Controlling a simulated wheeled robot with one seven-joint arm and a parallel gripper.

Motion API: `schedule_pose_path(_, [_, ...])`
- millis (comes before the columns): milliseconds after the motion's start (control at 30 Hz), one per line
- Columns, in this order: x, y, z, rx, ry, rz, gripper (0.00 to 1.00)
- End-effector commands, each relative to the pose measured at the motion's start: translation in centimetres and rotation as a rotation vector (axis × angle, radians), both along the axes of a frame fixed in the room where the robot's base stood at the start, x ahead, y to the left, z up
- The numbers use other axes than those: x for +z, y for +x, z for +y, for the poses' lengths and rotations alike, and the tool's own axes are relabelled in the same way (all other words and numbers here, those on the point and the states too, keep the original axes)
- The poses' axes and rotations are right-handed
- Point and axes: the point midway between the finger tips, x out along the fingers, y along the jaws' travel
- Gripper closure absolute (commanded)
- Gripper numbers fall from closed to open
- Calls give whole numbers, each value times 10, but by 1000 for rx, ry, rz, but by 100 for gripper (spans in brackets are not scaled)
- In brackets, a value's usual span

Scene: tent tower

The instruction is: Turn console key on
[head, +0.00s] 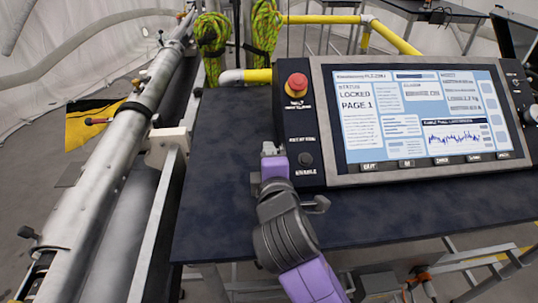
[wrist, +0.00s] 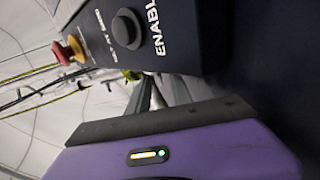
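The console (head: 415,120) stands on a dark table, its lit screen reading "LOCKED PAGE 1". A dark round control labelled ENABLE (head: 305,159) is on its left panel; it also shows large in the wrist view (wrist: 126,28). I cannot tell whether this is the key. My gripper (head: 270,150) is beside the left panel, left of that control and apart from it. In the wrist view, grey finger-like parts show past my purple wrist, but their opening is unclear. Nothing is visibly held.
A red emergency button (head: 297,83) with a yellow base sits higher on the left panel. More controls, including a silver knob (head: 531,113), are at the console's right edge. The dark table (head: 225,135) is bare left of the console. A long metal tube runs along the left.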

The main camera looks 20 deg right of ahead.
Motion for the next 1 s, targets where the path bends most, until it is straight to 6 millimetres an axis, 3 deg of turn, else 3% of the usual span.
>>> schedule_pose_path(400, [14, -57, 20, 3, 2, 3, 74])
schedule_pose_path(767, [16, -64, 21, 0, 0, 2, 74])
schedule_pose_path(867, [16, -64, 21, 1, 0, 2, 58])
schedule_pose_path(1000, [16, -64, 21, 1, 1, 1, 56])
